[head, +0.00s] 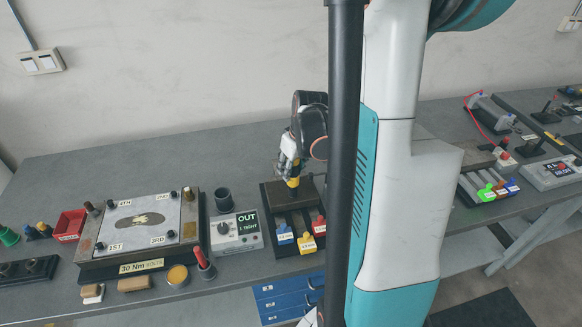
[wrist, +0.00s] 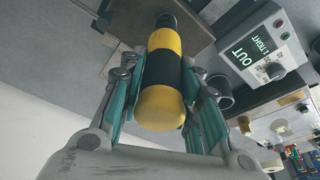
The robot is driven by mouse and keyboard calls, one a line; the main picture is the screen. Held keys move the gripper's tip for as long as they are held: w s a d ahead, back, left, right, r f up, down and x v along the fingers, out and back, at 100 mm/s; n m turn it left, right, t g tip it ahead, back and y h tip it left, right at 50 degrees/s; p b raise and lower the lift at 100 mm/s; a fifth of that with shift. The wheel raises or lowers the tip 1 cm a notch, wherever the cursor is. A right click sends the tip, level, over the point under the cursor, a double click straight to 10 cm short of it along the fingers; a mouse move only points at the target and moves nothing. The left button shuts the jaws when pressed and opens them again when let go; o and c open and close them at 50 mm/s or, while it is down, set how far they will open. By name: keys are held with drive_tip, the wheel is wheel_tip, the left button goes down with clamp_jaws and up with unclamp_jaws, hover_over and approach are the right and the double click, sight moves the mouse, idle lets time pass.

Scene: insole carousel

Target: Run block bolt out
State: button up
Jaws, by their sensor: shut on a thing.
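My gripper (head: 291,168) is shut on a yellow driver (wrist: 166,108) with black bands. The wrist view shows its fingers (wrist: 168,98) on either side of the yellow body. The driver's yellow part (head: 293,183) is upright in the head view, over the brown back part of a dark rack (head: 268,212). I cannot tell whether its far end sits in the rack. A control box (head: 237,232) reads "OUT" and "1 TIGHT"; it also shows in the wrist view (wrist: 263,52). A block with a light plate (head: 140,199) has corner bolts by marks such as 1ST and 3RD, and a "30 Nm" label.
Blue, yellow and red tagged pieces (head: 305,240) lie in the rack's front slots. A dark cup (head: 223,200), a red-handled tool in a holder (head: 203,262) and a red bin (head: 69,225) stand nearby. My arm and column hide the table's middle.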

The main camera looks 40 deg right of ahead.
drive_tip(key=shift+r, duration=0.25)
idle(0.6)
drive_tip(key=shift+r+p, duration=2.1)
drive_tip(key=shift+r, duration=0.6)
